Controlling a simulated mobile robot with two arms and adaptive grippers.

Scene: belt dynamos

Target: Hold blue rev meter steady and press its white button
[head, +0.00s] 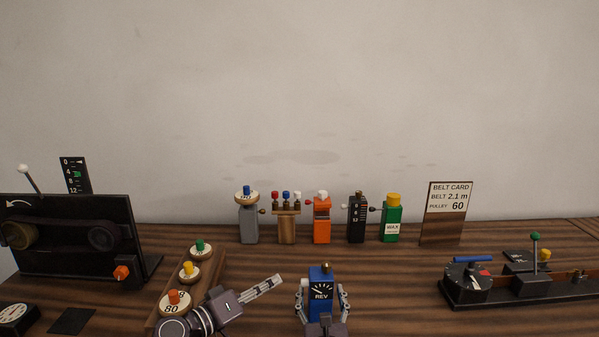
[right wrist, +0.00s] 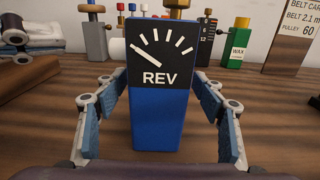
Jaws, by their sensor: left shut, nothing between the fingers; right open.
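The blue rev meter (head: 321,277) stands upright on the wooden table, its black dial marked REV; it fills the middle of the right wrist view (right wrist: 160,115). A small brownish knob shows on its top in the head view. My right gripper (head: 323,300) is open, with one finger on each side of the meter; gaps show between fingers and meter in the right wrist view (right wrist: 160,140). My left gripper (head: 277,280) is shut and empty, left of the meter, its fingertips pointing up and right towards it.
A row of grey, wooden, orange, black and green (head: 391,222) devices stands behind. A wooden rack (head: 215,270) with numbered pulleys is at left, by a black belt machine (head: 75,215). A belt card (head: 446,213) and a black lever base (head: 520,290) are right. Table right of the meter is clear.

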